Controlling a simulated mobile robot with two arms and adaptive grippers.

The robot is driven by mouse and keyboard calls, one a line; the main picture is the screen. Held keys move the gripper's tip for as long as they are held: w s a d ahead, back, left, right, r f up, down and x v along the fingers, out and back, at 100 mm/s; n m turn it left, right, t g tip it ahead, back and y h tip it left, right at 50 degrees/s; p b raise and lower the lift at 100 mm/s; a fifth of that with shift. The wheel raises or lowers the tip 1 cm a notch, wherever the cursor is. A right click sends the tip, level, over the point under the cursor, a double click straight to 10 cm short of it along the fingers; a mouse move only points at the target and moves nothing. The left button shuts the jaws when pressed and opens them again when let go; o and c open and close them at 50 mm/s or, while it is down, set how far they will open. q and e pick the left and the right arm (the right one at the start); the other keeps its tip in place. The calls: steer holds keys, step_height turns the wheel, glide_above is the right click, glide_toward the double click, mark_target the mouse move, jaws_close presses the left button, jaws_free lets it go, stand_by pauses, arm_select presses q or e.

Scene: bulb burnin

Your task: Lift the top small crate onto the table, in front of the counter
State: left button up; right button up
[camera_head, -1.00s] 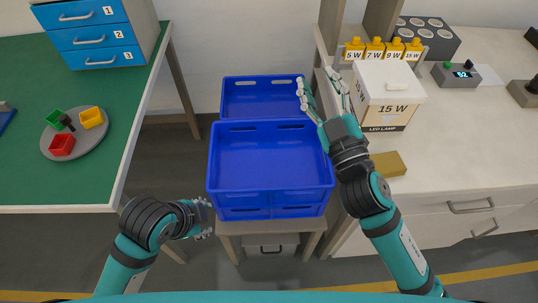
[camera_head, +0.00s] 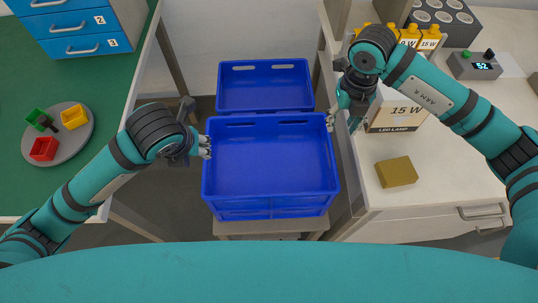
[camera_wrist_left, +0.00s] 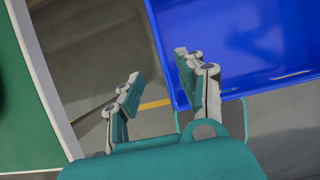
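A blue crate (camera_head: 270,165) stands on a low wooden stool (camera_head: 270,228) between the green table (camera_head: 100,110) and the white counter (camera_head: 400,150); it looks empty. A second blue crate (camera_head: 265,88) stands right behind it. My left gripper (camera_head: 203,145) is at the front crate's left wall. In the left wrist view its fingers (camera_wrist_left: 160,85) are apart, one overlapping the crate's edge (camera_wrist_left: 172,70), the other outside; contact cannot be told. My right gripper (camera_head: 341,121) points down at the crate's right wall near its back corner, fingers apart, with nothing visible between them.
On the counter are a lamp box (camera_head: 398,112), a yellowish block (camera_head: 396,172) and a small display device (camera_head: 475,66). The gaps beside the crate are narrow.

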mark_target(329, 157)
arm_select(q)
steer(key=shift+s, duration=0.1)
arm_select(e)
steer(key=shift+s+d+r, duration=0.1)
